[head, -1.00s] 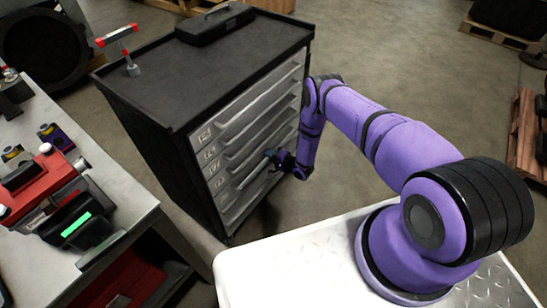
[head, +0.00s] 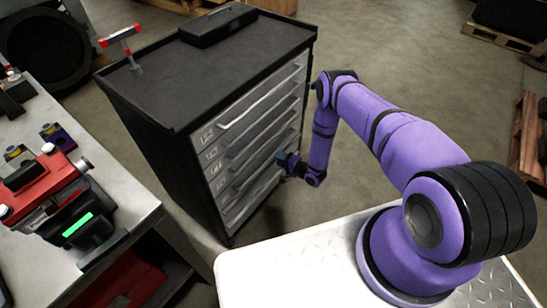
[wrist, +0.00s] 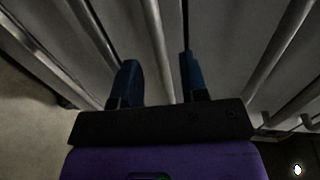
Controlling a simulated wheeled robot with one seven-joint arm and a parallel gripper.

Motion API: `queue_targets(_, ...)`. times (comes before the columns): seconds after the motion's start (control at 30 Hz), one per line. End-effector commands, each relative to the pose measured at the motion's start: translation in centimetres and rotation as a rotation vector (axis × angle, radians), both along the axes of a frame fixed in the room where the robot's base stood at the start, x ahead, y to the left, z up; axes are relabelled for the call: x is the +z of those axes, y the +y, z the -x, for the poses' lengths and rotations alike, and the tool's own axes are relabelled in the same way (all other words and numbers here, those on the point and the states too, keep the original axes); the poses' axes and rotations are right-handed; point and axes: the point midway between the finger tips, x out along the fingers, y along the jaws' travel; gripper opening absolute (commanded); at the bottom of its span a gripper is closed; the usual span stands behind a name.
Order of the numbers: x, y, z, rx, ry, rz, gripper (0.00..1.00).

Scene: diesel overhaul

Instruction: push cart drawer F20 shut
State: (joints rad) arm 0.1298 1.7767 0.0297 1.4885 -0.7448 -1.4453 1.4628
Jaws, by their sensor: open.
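The black tool cart (head: 160,120) stands in the middle left of the head view, with a stack of grey drawers (head: 235,165) and long bar handles on its front. The drawer labels are too small to read, so I cannot tell which one is F20. My gripper (head: 285,160) is at the right part of the drawer face, at the lower drawers. In the wrist view my gripper (wrist: 160,82) has its two dark blue fingers apart with nothing between them, facing grey drawer fronts and handle bars (wrist: 158,45). Contact cannot be told.
A black case (head: 217,25) and a red-and-grey T-handled tool (head: 125,45) are on the cart top. A workbench (head: 125,195) with a red device (head: 45,178) stands at the left. Open floor (head: 400,60) lies right of the cart.

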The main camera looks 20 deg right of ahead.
Motion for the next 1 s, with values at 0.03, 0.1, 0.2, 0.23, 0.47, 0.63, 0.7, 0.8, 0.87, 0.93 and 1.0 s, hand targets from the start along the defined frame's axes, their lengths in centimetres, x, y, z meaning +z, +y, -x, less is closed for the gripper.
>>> queue_targets(0.03,0.2,-0.7,0.8,-0.002,0.002,-0.002,0.40)
queue_targets(0.1,0.4,-1.4,1.7,-0.002,0.003,0.000,0.40)
queue_targets(0.2,0.7,-2.1,2.9,0.000,0.002,-0.001,0.40)
queue_targets(0.23,0.7,-2.3,3.1,0.000,0.002,-0.001,0.40)
queue_targets(0.47,1.0,-3.0,4.2,0.002,0.000,0.000,0.40)
queue_targets(0.63,1.0,-3.0,4.2,0.002,-0.001,-0.001,0.40)
queue_targets(0.7,1.0,-3.0,4.2,0.002,0.000,0.000,0.40)
queue_targets(0.8,1.0,-3.0,4.2,0.001,0.000,0.000,0.40)
queue_targets(0.87,1.0,-3.0,4.2,0.001,0.000,0.000,0.40)
queue_targets(0.93,1.0,-3.0,4.2,0.001,0.000,0.000,0.40)
queue_targets(1.0,1.0,-3.0,4.2,0.001,0.000,0.000,0.40)
